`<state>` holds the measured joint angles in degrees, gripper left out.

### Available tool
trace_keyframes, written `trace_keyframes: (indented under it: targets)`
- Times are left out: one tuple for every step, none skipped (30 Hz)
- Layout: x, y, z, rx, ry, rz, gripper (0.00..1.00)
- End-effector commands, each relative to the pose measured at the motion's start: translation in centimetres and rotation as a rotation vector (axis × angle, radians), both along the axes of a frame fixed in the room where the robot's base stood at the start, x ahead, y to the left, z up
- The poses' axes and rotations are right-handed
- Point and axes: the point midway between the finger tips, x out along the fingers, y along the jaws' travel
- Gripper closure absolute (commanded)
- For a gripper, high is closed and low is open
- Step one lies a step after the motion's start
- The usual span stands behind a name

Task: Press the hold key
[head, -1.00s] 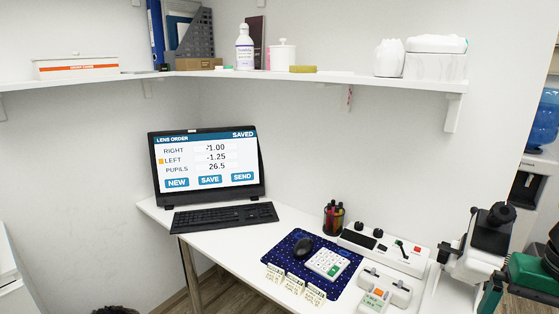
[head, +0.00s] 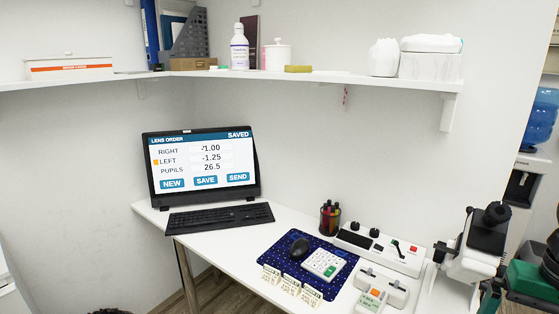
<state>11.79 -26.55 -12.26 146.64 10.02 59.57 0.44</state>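No key marked hold can be read in the head view; lettering on the devices is too small. A small white device (head: 370,301) with a pale display and an orange key (head: 376,293) lies at the desk's front right. A white keypad (head: 324,265) with a green key lies on a dark blue patterned mat (head: 265,263). A long white unit (head: 385,250) with black knobs, a small lever and a red button (head: 413,249) lies behind them. My gripper is not in view.
A monitor (head: 203,188) reading LENS ORDER, SAVED and a black keyboard (head: 220,218) stand left on the white desk. A black mouse (head: 299,247), small cards (head: 290,284) and a pen cup (head: 330,218) are nearby. A white and black instrument (head: 478,245) stands at right. A shelf (head: 310,77) hangs above.

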Motion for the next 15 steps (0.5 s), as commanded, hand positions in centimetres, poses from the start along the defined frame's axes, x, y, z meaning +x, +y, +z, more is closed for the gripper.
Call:
trace_keyframes:
  targets:
    - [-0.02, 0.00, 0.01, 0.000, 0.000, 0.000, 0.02]
    - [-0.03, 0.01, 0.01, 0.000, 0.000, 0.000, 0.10]
    - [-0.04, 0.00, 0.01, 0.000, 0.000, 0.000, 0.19]
    - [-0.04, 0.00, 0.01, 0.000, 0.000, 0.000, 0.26]
    - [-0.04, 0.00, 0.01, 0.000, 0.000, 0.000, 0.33]
    - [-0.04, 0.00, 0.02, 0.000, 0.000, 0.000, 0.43]
    - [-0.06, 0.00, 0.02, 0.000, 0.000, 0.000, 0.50]
    - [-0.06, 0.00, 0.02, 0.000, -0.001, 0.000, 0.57]
    - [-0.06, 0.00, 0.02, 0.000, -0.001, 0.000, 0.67]
    - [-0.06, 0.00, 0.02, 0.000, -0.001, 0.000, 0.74]
    - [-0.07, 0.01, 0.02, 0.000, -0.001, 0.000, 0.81]
    - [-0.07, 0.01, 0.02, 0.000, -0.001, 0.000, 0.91]
    - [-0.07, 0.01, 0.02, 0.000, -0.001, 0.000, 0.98]
    - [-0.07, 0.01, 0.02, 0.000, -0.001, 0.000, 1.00]
    - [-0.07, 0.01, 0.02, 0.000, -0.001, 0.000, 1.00]
